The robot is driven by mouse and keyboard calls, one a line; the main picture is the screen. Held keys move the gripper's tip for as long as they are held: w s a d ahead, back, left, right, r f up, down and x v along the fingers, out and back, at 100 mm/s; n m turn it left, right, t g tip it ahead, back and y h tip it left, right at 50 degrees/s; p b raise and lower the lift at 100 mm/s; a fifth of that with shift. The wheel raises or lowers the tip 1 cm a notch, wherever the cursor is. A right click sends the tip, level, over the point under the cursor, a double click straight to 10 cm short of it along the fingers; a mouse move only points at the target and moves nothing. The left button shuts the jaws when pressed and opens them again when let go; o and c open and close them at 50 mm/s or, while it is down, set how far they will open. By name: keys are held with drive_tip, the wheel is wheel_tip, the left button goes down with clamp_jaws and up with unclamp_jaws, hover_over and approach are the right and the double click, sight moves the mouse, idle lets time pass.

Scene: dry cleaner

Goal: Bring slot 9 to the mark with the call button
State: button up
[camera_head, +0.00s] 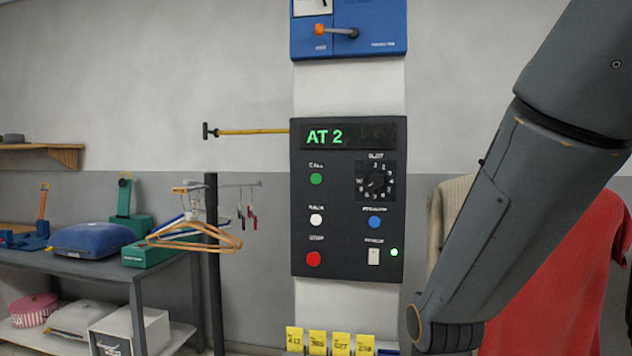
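A dark control panel (348,270) is on the wall in the middle of the head view. Its display (350,136) reads "AT 2" in green. The green call button (316,179) is at upper left under the display. The slot dial (375,182) is at upper right, with numbers around a dark knob; I cannot tell which number it points to. Below are a white button (316,219), a blue button (374,222), a red stop button (313,258) and a white switch (373,257) beside a lit green lamp (394,252). My gripper is out of view.
My arm crosses the right side, in front of a red garment (570,270) and a beige one (452,205). A blue box with a lever (348,45) is above the panel. Yellow tags (317,342) are below. Hangers (195,240) on a dark stand and a cluttered table (95,268) are left.

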clamp_jaws()
idle(0.3)
idle(1.5)
